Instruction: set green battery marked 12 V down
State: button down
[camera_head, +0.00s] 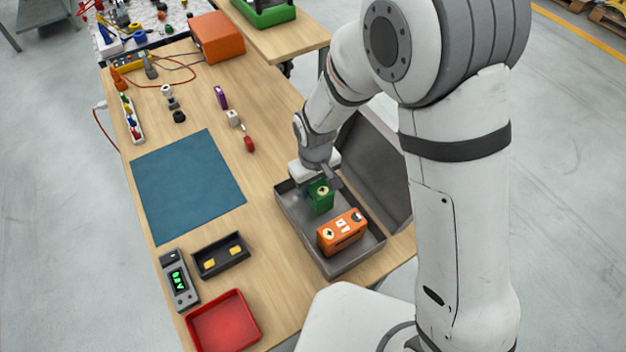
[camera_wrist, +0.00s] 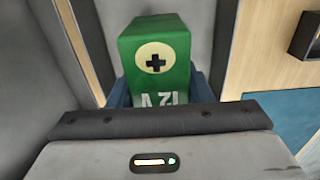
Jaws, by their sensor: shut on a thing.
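The green battery (camera_head: 321,198) is in my gripper (camera_head: 318,184), at the far end of the grey metal case (camera_head: 361,264). In the wrist view the battery (camera_wrist: 155,60) shows a cream disc with a black plus sign and part of a white marking, upside down. My gripper (camera_wrist: 160,92) is shut on it, with blue finger pads at its sides. The battery is inside or just over the case; I cannot tell whether its base touches the floor. An orange battery (camera_head: 342,233) stands in the case, nearer the front.
The case's open lid (camera_head: 376,165) rises on the right. On the table to the left are a blue mat (camera_head: 187,185), a black tray (camera_head: 221,268), a meter with a green display (camera_head: 179,280) and a red tray (camera_head: 224,322). Small plugs and an orange box (camera_head: 218,38) lie farther back.

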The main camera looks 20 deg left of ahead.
jog(key=shift+f+b, duration=0.65)
jog(key=shift+f, duration=0.75)
jog(key=shift+f, duration=0.15)
jog(key=c, duration=0.7)
grip_release()
